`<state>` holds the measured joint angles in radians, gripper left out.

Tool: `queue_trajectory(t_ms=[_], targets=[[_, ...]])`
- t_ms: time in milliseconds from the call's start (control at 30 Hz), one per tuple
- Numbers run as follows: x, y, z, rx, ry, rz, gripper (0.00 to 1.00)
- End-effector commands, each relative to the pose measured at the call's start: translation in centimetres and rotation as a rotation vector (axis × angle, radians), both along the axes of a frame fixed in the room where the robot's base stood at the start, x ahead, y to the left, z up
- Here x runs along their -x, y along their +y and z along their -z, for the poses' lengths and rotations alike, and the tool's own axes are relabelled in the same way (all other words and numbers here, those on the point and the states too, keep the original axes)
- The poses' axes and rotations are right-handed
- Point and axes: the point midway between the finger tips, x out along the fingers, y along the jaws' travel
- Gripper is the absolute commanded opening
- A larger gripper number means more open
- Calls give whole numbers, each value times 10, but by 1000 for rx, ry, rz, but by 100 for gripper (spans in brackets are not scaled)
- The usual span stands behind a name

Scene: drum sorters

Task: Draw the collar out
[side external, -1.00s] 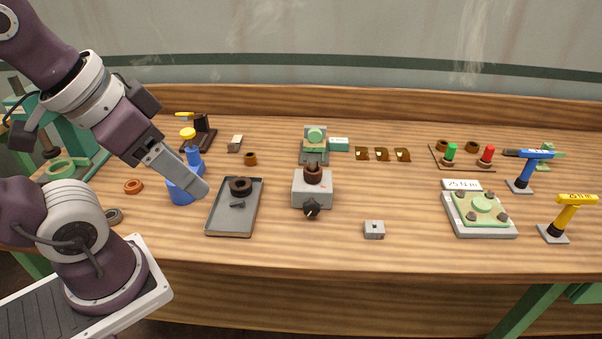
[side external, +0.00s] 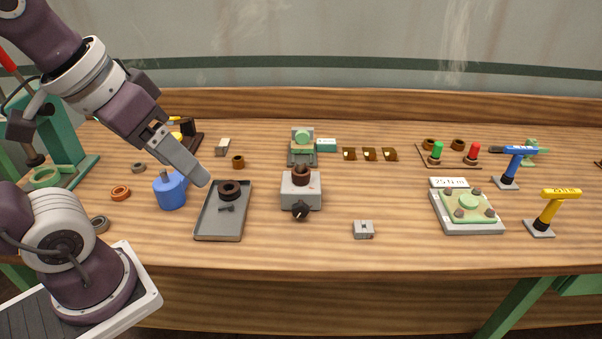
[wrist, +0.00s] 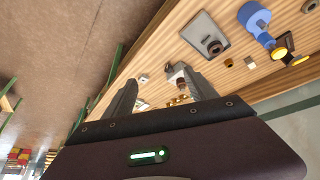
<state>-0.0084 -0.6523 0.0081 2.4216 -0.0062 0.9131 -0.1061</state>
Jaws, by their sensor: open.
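A dark brown collar (side external: 301,175) sits upright in the top of a grey block (side external: 300,190) with a black knob (side external: 300,212) on its front. Another dark ring (side external: 229,187) lies in the shallow grey tray (side external: 221,228); I cannot tell from its look alone which ring is meant. My gripper (side external: 204,180) is above the tray's back left, left of the block and apart from both. In the wrist view my gripper (wrist: 157,76) is open and empty, its fingers spread. The grey block (wrist: 173,72) shows partly by the right finger, and the tray (wrist: 197,28) lies beyond.
A blue stand (side external: 170,192) is left of the tray, close to my arm. A small grey block (side external: 363,229) lies front right. A scale-like plate (side external: 466,226), a blue-headed tool (side external: 514,160) and a yellow-headed tool (side external: 548,205) stand further right. Bench between the grey block and plate is mostly clear.

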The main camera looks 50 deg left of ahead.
Motion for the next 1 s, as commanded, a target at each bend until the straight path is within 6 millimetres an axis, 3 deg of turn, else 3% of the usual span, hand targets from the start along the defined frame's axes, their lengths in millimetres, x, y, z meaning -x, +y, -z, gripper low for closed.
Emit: queue_trajectory(t_ms=[133,233,300,400,500,667,1000], targets=[[-82,12,-16,165,120,-377,66],[-150,28,-5,267,205,-703,66],[-198,43,17,321,257,-942,66],[-252,63,61,366,310,-1256,66],[-286,79,104,383,335,-1491,66],[-306,90,140,390,344,-1666,66],[-310,79,194,389,347,-1679,66]])
